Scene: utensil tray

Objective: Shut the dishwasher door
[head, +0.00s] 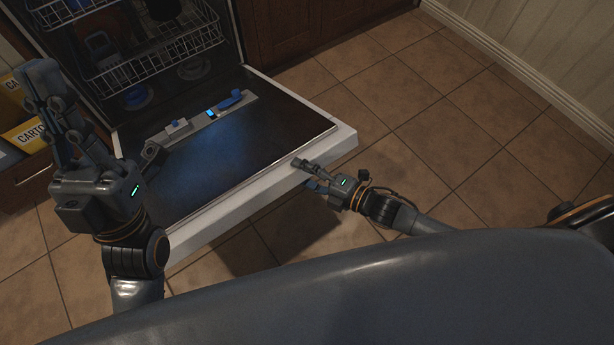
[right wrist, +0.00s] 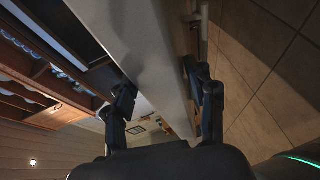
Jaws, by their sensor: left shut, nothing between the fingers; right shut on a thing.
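The dishwasher door (head: 262,192) is folded down open, with its dark inner panel facing up and a white edge around it. My right gripper (head: 308,172) is at the door's front edge, towards its right end. In the right wrist view the pale door edge (right wrist: 150,60) runs between the two fingers, and the right gripper (right wrist: 165,100) is shut on it. My left gripper (head: 45,85) is shut and empty, raised at the left of the door, its fingers pointing up in the picture.
A wire dish rack (head: 170,52) with some dishes is inside the dishwasher, behind the door. Yellow and white cartons (head: 28,135) sit at the far left, near a wooden drawer front. The tiled floor (head: 440,110) to the right is clear.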

